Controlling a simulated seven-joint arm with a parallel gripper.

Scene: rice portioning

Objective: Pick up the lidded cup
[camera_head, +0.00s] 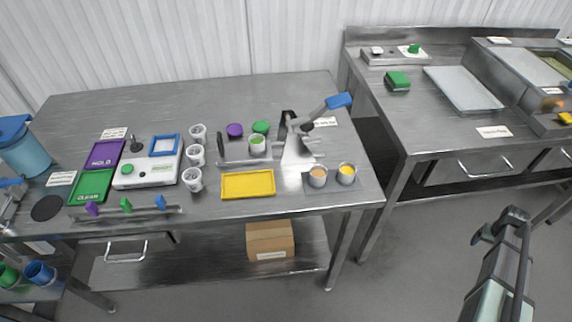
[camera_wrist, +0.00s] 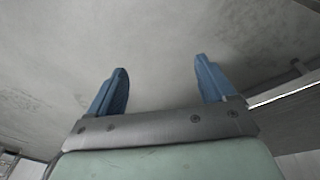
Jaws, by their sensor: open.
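A cup with a green top (camera_head: 257,145) stands in a metal holder near the middle of the left table; I cannot tell whether the green is a lid or contents. Two small cups with orange (camera_head: 318,176) and yellow (camera_head: 346,173) tops stand on a dark mat at the table's right front. My gripper (camera_head: 500,227) is at the lower right over the floor, far from these cups. In the wrist view, its two blue fingers (camera_wrist: 162,75) are apart with nothing between them.
White cups (camera_head: 195,156) stand in a row beside a white device (camera_head: 148,170). A yellow tray (camera_head: 248,185) lies in front of the holder. A press with a blue handle (camera_head: 338,101) stands behind the orange cup. A second steel counter (camera_head: 430,130) is at right. The left table's back is clear.

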